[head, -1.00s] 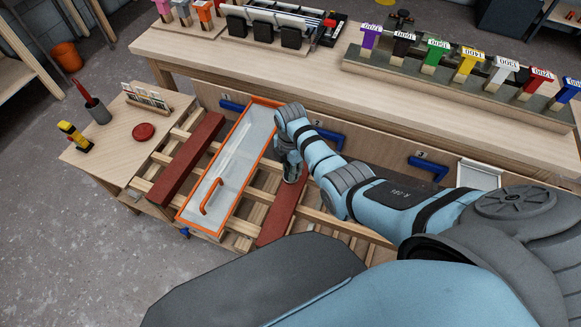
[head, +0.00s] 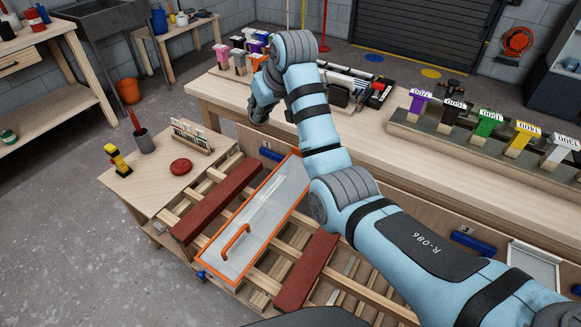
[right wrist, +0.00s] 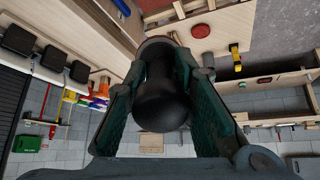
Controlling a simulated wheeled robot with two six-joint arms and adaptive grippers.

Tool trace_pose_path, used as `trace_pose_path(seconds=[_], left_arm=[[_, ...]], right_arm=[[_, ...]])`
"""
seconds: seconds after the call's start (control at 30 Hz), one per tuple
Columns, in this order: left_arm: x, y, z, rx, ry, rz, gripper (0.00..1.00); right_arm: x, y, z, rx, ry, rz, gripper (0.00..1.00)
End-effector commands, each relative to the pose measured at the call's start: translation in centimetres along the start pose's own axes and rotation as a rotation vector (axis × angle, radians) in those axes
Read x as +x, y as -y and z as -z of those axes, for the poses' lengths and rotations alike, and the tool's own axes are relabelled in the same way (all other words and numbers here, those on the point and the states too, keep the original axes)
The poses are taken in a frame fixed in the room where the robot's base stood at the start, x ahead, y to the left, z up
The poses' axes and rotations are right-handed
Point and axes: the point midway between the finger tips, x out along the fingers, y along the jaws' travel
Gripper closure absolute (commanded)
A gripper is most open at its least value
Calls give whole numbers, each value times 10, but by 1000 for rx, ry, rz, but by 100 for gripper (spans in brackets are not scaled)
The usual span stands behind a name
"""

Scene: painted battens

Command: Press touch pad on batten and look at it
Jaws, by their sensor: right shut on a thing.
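My right gripper (head: 259,112) is raised above the near edge of the long bench, clear of the battens. The pad's pressing face is turned away and hidden. Two red-brown battens lie on a slatted rack, the left batten (head: 217,200) and the right batten (head: 305,272). Any mark on either is too small to tell. My left gripper is not in view.
An orange-rimmed clear cover with an orange handle (head: 235,241) lies between the battens. The side table (head: 131,188) holds a red disc (head: 181,166) and a yellow-black tool (head: 117,160). Coloured numbered blocks (head: 488,123) stand on the long bench.

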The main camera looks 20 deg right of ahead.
Motion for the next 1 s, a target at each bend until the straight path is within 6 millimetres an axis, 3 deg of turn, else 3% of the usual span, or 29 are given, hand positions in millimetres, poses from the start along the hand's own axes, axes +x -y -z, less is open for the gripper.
trace_pose_path(seconds=[0.1, 0.3, 0.43, 0.6, 0.7, 0.8, 1.0], left_arm=[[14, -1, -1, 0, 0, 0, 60], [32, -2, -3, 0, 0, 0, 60], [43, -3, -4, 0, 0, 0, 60], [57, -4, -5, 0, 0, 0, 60], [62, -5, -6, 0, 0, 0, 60], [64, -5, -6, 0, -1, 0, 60], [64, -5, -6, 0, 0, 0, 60]], right_arm=[[-49, 18, 43, 294, -128, 24, 97], [-149, 55, 96, 823, -316, 167, 97], [-220, 82, 113, 1160, -404, 330, 97], [-306, 117, 115, 1554, -442, 597, 97], [-342, 132, 110, 1718, -426, 731, 97], [-364, 142, 105, 1818, -403, 818, 97], [-375, 146, 103, 1873, -387, 864, 97]])
